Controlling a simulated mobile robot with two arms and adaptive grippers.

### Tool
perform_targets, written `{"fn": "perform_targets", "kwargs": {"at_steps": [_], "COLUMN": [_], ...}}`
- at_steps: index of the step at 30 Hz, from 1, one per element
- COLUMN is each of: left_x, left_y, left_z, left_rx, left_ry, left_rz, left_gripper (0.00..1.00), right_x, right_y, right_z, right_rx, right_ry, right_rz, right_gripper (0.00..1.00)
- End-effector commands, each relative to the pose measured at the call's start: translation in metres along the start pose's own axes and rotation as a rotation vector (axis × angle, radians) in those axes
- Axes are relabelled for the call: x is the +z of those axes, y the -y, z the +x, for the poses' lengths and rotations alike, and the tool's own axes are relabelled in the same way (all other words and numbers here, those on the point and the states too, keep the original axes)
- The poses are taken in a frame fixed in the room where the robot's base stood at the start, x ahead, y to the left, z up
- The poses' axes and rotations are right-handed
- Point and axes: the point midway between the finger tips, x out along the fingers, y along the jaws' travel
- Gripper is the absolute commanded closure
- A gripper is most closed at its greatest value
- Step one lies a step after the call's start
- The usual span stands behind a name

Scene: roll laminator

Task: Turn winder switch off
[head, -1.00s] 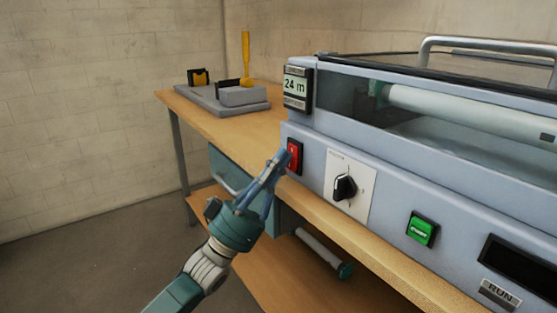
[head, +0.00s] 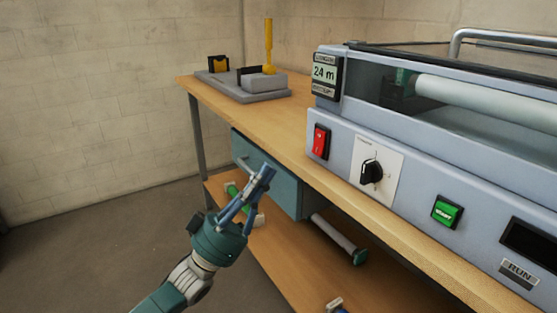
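The laminator (head: 335,115) on the bench has a red rocker switch (head: 320,141) in a black frame at the left end of its front panel. The rocker's face is in clear view, but its small marks are hard to read. To its right is a black rotary knob (head: 371,171) on a white plate; the plate's lettering is too small to read. My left gripper (head: 264,171) is empty, its fingers closed together. It is left of and below the red switch, apart from it, in front of the bench's drawer unit. My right gripper is out of view.
A green START button (head: 447,211) and a dark display sit farther right on the panel. The wooden bench edge (head: 375,214) juts out below the panel. A teal drawer unit (head: 282,185) hangs under the bench, with rollers on the lower shelf. Open floor lies left.

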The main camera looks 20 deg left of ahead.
Motion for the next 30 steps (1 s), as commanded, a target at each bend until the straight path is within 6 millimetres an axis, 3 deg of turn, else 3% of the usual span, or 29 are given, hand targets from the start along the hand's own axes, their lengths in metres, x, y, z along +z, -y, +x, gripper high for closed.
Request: {"fn": "perform_targets", "kwargs": {"at_steps": [6, 23, 26, 30], "left_x": [-0.004, -0.002, 0.016, 0.073], "left_y": [0.000, 0.000, -0.001, -0.001], "left_z": [-0.019, -0.021, -0.024, -0.046], "left_rx": [0.000, -0.005, -0.042, -0.158], "left_ry": [0.000, 0.007, 0.066, 0.276], "left_rz": [0.000, 0.000, 0.001, 0.013], "left_gripper": [1.00, 1.00, 1.00, 1.00], "right_x": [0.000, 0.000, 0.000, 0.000], "right_y": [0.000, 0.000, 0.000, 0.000], "right_z": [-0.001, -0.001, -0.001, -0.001], "right_rx": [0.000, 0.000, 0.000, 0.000], "right_ry": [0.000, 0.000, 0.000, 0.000], "right_rz": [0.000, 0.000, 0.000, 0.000], "right_gripper": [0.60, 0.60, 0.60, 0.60]}}
